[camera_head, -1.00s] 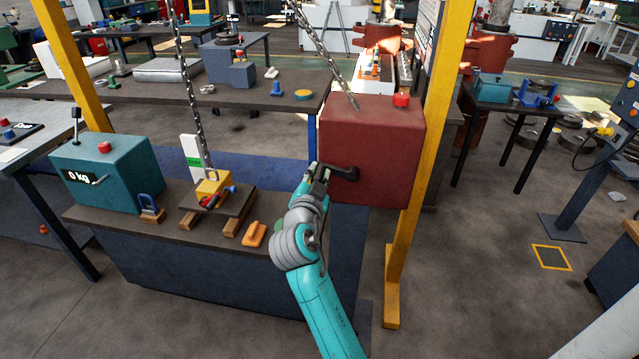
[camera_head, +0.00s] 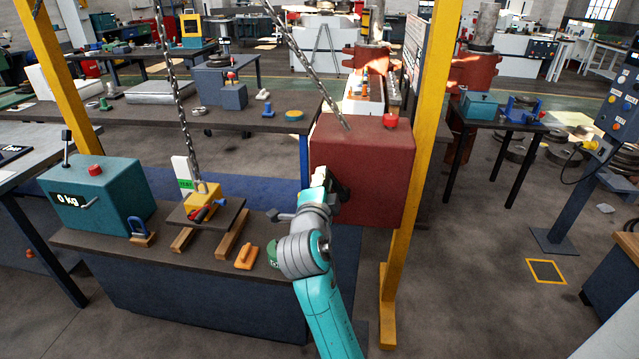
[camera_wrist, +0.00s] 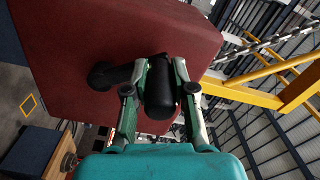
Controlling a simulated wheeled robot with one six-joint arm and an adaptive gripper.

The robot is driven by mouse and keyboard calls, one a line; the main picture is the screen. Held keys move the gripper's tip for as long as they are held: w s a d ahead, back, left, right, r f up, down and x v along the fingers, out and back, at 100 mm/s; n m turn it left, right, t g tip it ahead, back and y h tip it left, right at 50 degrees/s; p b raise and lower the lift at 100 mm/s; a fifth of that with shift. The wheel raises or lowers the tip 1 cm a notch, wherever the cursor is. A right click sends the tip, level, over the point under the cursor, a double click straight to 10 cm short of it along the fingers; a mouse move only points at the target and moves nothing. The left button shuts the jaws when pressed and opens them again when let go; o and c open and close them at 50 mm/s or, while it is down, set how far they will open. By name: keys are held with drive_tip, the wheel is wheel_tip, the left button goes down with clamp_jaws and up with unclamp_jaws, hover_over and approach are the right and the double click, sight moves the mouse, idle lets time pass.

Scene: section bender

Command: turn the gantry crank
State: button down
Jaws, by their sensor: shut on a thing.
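The gantry crank (camera_head: 340,189) is a black arm and handle on the front of a dark red box (camera_head: 366,168) beside the yellow post. My gripper (camera_head: 327,178) is at this crank, and its fingers partly hide it in the head view. In the wrist view the fingers stand on both sides of the black crank handle (camera_wrist: 159,86) and are shut on it; the crank hub (camera_wrist: 103,76) shows to the left. A chain (camera_head: 187,130) runs down to a yellow block (camera_head: 203,194) on a dark plate (camera_head: 224,214) above wooden blocks (camera_head: 233,236).
A teal box (camera_head: 97,197) reading "0 kg" stands on the workbench (camera_head: 100,241), with a blue shackle (camera_head: 139,228) and an orange piece (camera_head: 246,258). Yellow gantry posts (camera_head: 418,170) flank the bench. Open floor lies to the right.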

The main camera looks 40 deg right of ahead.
drive_tip(key=shift+s+d+r, duration=0.1)
drive_tip(key=shift+s+r, duration=0.05)
idle(0.3)
drive_tip(key=c, duration=1)
unclamp_jaws()
drive_tip(key=shift+o, duration=0.2)
drive_tip(key=v, duration=1.2)
